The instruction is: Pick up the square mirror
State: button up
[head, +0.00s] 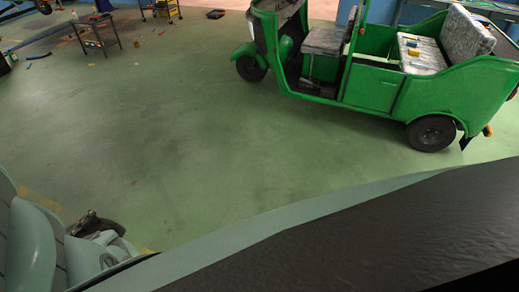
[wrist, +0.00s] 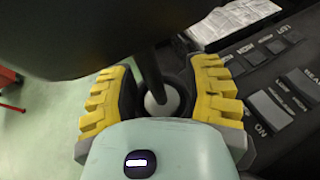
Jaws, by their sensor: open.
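In the wrist view, a dark, blurred shape (wrist: 75,38) fills the upper left, with a thin dark stalk running down to a pale round knob. It may be the back of the square mirror, but its face does not show and I cannot tell for sure. My gripper (wrist: 160,70) is open, with one yellow ribbed finger on each side of the stalk and knob. I cannot tell whether either finger touches them. I cannot make out the square mirror in the head view, and my gripper's fingers do not show clearly there.
A green rickshaw (head: 375,85) stands at the upper right. A dark table (head: 96,28) is far left.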

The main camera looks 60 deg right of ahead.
jog(key=shift+s+a+f, duration=0.15)
jog(key=shift+s+a, duration=0.05)
jog(key=shift+s, duration=0.1)
jog(key=shift+o, duration=0.3)
grip_shut()
dwell(0.4)
